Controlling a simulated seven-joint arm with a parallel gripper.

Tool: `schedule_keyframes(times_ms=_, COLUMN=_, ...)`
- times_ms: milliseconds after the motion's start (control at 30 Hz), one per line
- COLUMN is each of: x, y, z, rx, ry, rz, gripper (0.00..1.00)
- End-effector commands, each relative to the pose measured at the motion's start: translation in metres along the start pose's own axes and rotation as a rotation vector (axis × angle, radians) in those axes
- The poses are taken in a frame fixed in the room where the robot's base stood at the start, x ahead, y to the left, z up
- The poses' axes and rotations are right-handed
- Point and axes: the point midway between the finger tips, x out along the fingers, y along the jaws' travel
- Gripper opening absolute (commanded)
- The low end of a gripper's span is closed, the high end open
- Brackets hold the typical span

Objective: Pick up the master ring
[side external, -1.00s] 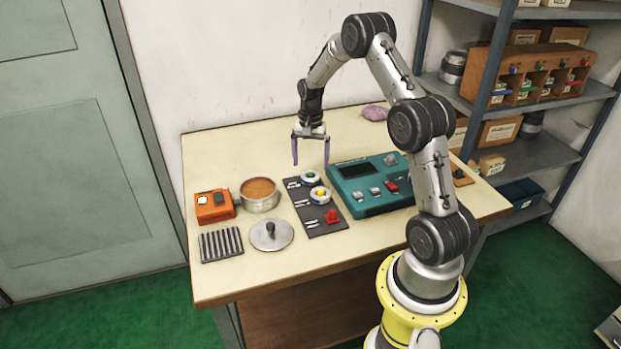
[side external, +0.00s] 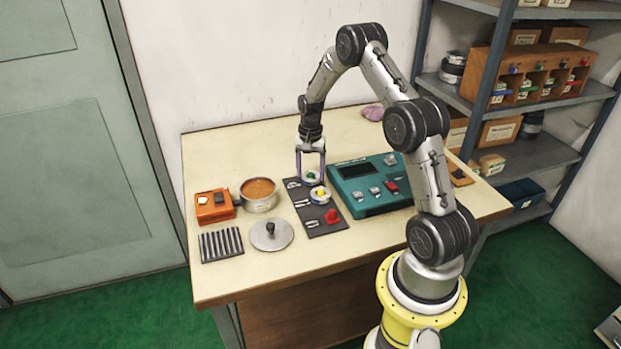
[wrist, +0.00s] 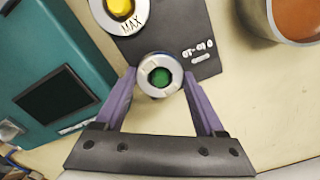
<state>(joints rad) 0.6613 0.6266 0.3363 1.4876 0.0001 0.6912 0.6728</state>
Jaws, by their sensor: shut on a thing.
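A pale metal ring with a green centre (wrist: 160,92) sits at the far end of a dark board (side external: 325,229) on the table. My gripper (side external: 311,179) points down with its two purple fingers on opposite sides of this ring, shut on it. In the wrist view my gripper (wrist: 160,76) has the ring between its fingertips. The ring appears still at board level. A second ring with a yellow centre (side external: 320,194) is just nearer on the board, beside the word MAX in the wrist view. A red piece (side external: 331,216) is at the board's near end.
A teal device (side external: 370,184) stands right of the board. A metal pot with orange contents (side external: 259,194), an orange box (side external: 214,206), a round lid (side external: 271,235) and a ribbed dark block (side external: 221,245) stand left.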

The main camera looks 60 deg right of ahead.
Motion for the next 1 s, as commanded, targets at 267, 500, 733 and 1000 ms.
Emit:
schedule_keyframes(times_ms=267, x=-0.002, y=-0.001, z=-0.001, rx=0.0, ry=0.003, rz=-0.002, gripper=0.0)
schedule_keyframes(times_ms=500, x=-0.006, y=-0.001, z=-0.001, rx=0.0, ry=0.003, rz=-0.002, gripper=0.0)
schedule_keyframes(times_ms=733, x=-0.031, y=-0.001, z=-0.002, rx=0.0, ry=0.006, rz=-0.005, gripper=0.0)
schedule_keyframes(times_ms=1000, x=-0.079, y=0.023, z=0.029, rx=0.0, ry=0.006, rz=-0.004, gripper=0.0)
